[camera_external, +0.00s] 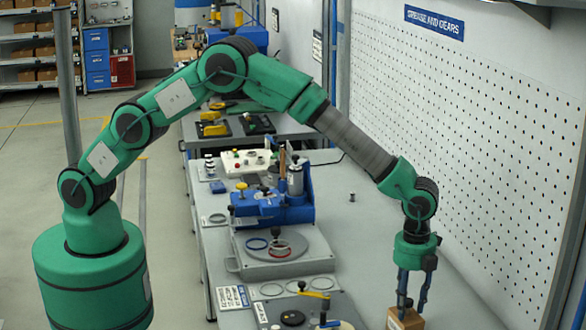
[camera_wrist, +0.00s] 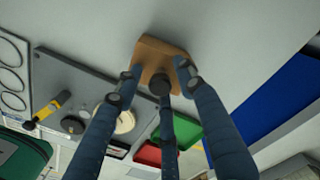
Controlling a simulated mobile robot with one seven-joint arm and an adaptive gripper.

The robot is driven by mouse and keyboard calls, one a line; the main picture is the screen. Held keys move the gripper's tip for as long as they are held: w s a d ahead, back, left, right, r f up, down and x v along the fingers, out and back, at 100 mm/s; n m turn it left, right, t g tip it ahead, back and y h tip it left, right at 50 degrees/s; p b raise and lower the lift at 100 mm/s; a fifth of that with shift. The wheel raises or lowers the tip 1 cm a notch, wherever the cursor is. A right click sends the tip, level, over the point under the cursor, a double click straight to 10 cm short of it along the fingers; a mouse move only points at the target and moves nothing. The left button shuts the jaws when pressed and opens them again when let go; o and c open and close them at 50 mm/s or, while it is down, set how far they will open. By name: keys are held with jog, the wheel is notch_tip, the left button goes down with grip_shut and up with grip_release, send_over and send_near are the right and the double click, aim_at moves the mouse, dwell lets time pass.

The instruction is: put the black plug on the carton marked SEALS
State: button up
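A brown carton (camera_external: 406,321) stands on the bench at the bottom edge of the outside view; it also shows in the wrist view (camera_wrist: 152,48). No SEALS marking is readable on it. My gripper (camera_external: 411,305) points down at the carton, with its blue fingers apart and their tips at or just above its top. In the wrist view my gripper (camera_wrist: 158,76) has two fingertips beside the carton's near edge and a third finger between them. A round black shape lies at that third finger's end; I cannot tell whether it is the black plug or a finger joint. Contact is unclear.
A grey plate fixture (camera_external: 285,262) with rings and a blue fixture (camera_external: 285,205) stand to the left. A small dark metal piece (camera_external: 352,196) sits alone on the bench. Green (camera_wrist: 180,128) and red (camera_wrist: 148,154) bins show in the wrist view. A pegboard wall (camera_external: 470,130) bounds the right side.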

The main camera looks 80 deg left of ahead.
aim_at(409, 299)
jog(key=shift+r, duration=0.15)
notch_tip(409, 299, up, 12)
jog(key=p, duration=0.1)
dwell(0.6)
dwell(0.5)
jog(key=s+a+r+n+t, duration=0.1)
jog(key=s+a+r+n, duration=0.2)
jog(key=s+a+r, duration=0.4)
jog(key=s+a+r+n+t, duration=0.1)
jog(key=s+a+r+n, duration=0.3)
jog(key=a+r, duration=0.6)
jog(key=s+a+r+n+t, duration=0.1)
jog(key=s+a+r+n, duration=0.2)
jog(key=s+a+r, duration=0.4)
jog(key=s+a+r+n+t, duration=0.1)
jog(key=s+a+r+n, duration=0.15)
jog(key=s+a, duration=0.3)
jog(key=s+a+r+n, duration=0.2)
jog(key=s+a+n, duration=0.1)
jog(key=s+a, duration=0.3)
jog(key=s+a+f+n, duration=0.2)
jog(key=s+n, duration=0.1)
jog(key=s, duration=0.5)
jog(key=s+a+f+n+t, duration=0.1)
jog(key=s+a+f+n, duration=0.1)
jog(key=s, duration=0.7)
jog(key=shift+s+a+n+t, duration=0.15)
jog(key=shift+a+n+t, duration=0.15)
jog(key=shift+a+n, duration=0.35)
